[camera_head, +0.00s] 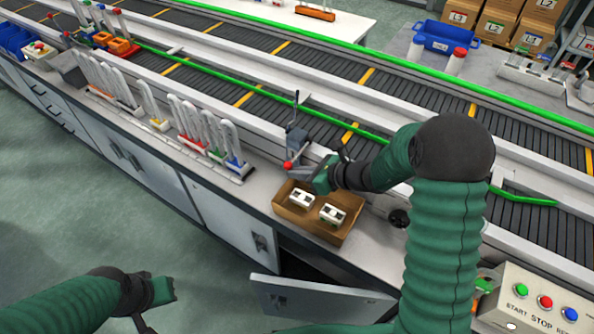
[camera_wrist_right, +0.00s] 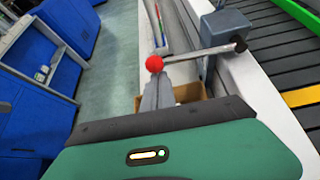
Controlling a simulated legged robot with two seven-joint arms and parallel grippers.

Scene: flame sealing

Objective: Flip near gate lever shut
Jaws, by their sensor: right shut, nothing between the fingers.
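The near gate lever's red ball knob (camera_head: 287,165) shows beside a grey bracket (camera_head: 297,139) at the conveyor's near edge, above the counter. In the right wrist view the red knob (camera_wrist_right: 154,63) is at the left end of a grey rod (camera_wrist_right: 200,53), which runs toward a grey block (camera_wrist_right: 225,25). My right gripper (camera_head: 308,170) is just right of the knob. In the wrist view its shut, empty grey fingers (camera_wrist_right: 157,82) point at the knob; I cannot tell whether they touch it. My left gripper (camera_head: 165,290) is low at left, away from the lever; its fingers are unclear.
A cardboard box (camera_head: 291,220) with white parts (camera_head: 332,214) sits below my right gripper. Racks of coloured-base white pieces (camera_head: 205,135) stand along the counter to the left. A cabinet door (camera_head: 320,300) hangs open below. A button panel (camera_head: 540,305) is at lower right.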

